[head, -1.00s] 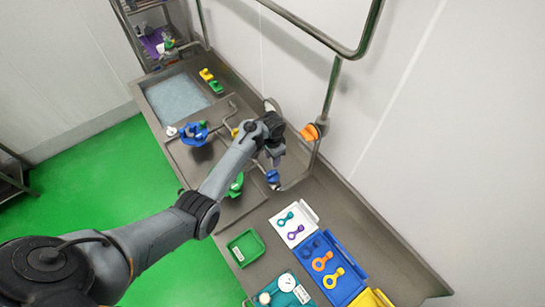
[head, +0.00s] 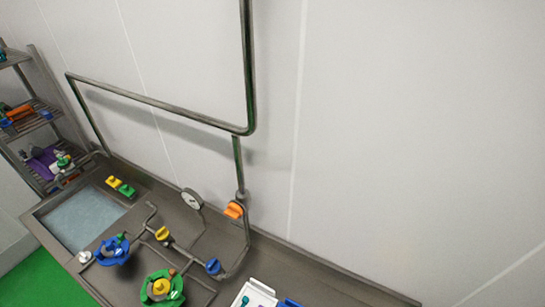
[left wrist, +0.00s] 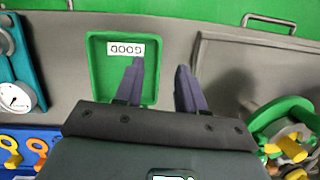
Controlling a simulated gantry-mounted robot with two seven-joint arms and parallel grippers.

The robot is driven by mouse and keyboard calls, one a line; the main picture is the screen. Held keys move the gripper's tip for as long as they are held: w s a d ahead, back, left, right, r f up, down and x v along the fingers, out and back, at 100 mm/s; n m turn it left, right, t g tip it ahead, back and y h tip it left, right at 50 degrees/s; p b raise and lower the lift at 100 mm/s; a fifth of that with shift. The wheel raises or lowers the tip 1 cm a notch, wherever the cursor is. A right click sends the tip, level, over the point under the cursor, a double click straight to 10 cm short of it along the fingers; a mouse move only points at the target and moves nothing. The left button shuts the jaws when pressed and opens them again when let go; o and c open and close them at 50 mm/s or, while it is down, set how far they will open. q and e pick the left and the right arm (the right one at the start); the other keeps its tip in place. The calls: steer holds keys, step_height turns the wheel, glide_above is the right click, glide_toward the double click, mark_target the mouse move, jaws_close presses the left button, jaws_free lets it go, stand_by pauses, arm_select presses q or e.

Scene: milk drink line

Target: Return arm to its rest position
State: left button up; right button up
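My left gripper (left wrist: 159,78) shows in the left wrist view. Its two dark fingers are apart with nothing between them. One finger overlaps the green tray (left wrist: 97,75) with the upside-down GOOD label (left wrist: 125,49); the other is just right of the tray. I cannot tell the height above it. Neither arm shows in the head view, and my right gripper is in no frame.
In the head view, a blue valve wheel (head: 112,251) and a green valve wheel (head: 162,288) stand on the steel bench among pipes with an orange handle (head: 234,210). A gauge (left wrist: 15,97) lies left in the left wrist view.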

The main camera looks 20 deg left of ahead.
arm_select(q)
steer(key=s+d+r+t, duration=0.35)
steer(key=d+r, duration=0.35)
steer(key=r, duration=0.3)
step_height(320, 180, up, 12)
steer(key=w+d+n+t+h, duration=0.1)
steer(key=w+d+t, duration=0.1)
steer(key=w, duration=0.1)
steer(key=shift+d+r+n+h, duration=0.25)
steer(key=shift+d+n+h, duration=0.05)
steer(key=shift+h, duration=0.1)
steer(key=shift+t, duration=0.25)
